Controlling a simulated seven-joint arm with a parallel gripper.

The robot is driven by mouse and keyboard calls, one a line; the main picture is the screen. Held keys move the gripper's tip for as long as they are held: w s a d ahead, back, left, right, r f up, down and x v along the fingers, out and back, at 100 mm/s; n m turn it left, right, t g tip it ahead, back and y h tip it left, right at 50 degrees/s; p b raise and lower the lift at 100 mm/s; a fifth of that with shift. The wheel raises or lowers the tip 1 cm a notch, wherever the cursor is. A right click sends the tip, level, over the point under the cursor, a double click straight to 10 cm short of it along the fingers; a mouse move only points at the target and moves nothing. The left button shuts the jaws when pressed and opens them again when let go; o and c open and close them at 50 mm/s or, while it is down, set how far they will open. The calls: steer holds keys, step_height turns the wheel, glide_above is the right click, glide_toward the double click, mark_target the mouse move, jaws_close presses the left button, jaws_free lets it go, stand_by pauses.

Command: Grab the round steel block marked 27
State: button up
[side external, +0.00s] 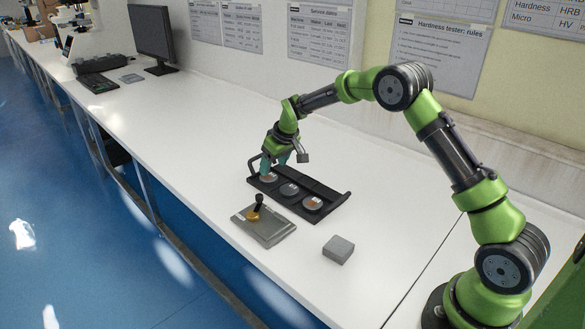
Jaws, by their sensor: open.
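Three round steel blocks lie in a row in a black tray (330,195) on the white bench. One block (269,177) is at the tray's far left end, one block (289,190) is in the middle, and one block (312,203) is at the near right. The markings are too small to read, so I cannot tell which is 27. My gripper (275,167) is open and points down at the far left block, with its fingers close over or around it. I cannot tell whether they touch it.
A flat grey plate (275,232) with a black-knobbed stamp-like tool (256,208) sits in front of the tray. A small grey block (338,250) lies to its right. A monitor (152,32) and keyboard (98,82) stand far left. The bench between is clear.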

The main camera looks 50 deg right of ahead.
mark_target(269, 177)
steer(key=x, duration=0.5)
steer(key=shift+c, duration=0.3)
steer(key=c, duration=0.7)
steer(key=shift+c, duration=0.8)
steer(key=shift+r, duration=0.1)
